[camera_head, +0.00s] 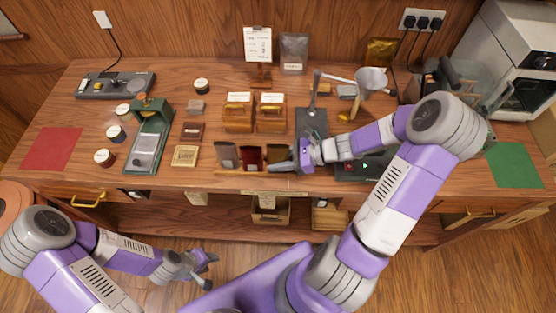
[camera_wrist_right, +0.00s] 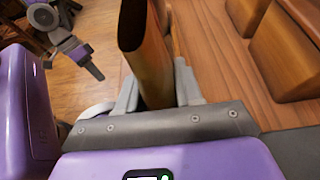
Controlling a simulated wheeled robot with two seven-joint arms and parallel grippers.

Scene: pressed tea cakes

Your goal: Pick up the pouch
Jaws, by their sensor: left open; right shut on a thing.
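Three small pouches stand in a row on the front edge of the table: a grey-brown one (camera_head: 227,156), a dark red one (camera_head: 251,159) and an olive-brown one (camera_head: 277,153). My right gripper (camera_head: 284,166) is at the right end of this row, by the olive-brown pouch. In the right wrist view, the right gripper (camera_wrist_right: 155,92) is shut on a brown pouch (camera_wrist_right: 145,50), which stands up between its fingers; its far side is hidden. My left gripper (camera_head: 206,270) is open and empty, low in front of the table.
Two wooden boxes (camera_head: 238,112) (camera_head: 271,113) with labels stand behind the row. A green press (camera_head: 148,140) is at left, a dark scale (camera_head: 312,122) behind my right gripper. A grey pouch (camera_head: 293,52) and a gold pouch (camera_head: 381,52) stand at the back.

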